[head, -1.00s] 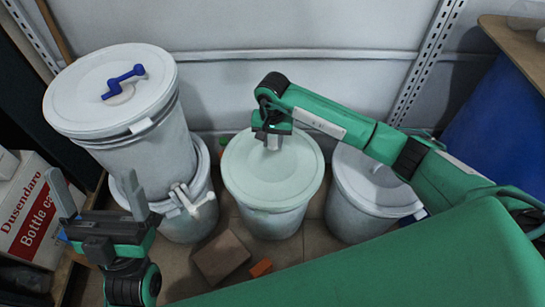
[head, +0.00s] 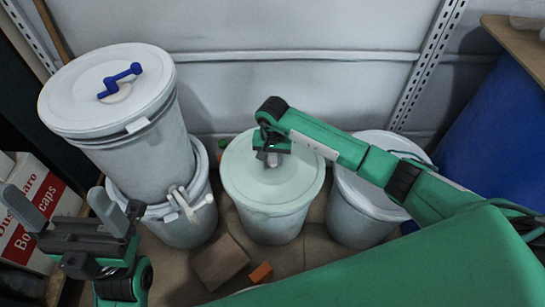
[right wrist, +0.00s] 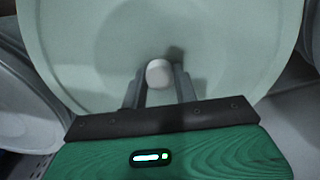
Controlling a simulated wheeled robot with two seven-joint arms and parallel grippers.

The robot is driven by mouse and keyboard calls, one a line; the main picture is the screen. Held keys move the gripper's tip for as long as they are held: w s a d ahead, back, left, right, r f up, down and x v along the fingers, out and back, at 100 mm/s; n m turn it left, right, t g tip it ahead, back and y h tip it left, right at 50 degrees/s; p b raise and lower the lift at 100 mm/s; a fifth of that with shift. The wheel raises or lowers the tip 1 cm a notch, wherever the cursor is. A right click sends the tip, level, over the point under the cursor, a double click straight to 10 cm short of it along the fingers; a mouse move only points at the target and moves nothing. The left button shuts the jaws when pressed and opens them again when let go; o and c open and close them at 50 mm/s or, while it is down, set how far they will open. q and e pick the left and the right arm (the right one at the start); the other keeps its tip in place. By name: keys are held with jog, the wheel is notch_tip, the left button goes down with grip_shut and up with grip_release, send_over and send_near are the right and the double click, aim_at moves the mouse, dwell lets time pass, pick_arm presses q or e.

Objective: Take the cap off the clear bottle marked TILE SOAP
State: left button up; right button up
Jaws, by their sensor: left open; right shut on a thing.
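No clear bottle or TILE SOAP marking can be made out in either view. My right gripper (head: 271,157) is over the pale green lid (head: 244,180) of the middle drum. In the right wrist view its fingers (right wrist: 160,80) are shut on a small white round piece (right wrist: 158,72) in front of that lid. I cannot tell whether this piece is a loose cap or a knob joined to the lid. My left gripper (head: 53,194) is open and empty at the lower left, in front of the carton.
A white drum with a blue handle (head: 120,81) on its lid stands on another drum with a white tap (head: 190,205). Another lidded drum (head: 365,215) stands right of the middle one. A printed carton (head: 38,225), brown block (head: 220,262) and orange block (head: 261,273) lie low. A blue barrel (head: 495,140) is at right.

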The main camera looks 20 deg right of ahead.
jog(key=o, duration=1.1)
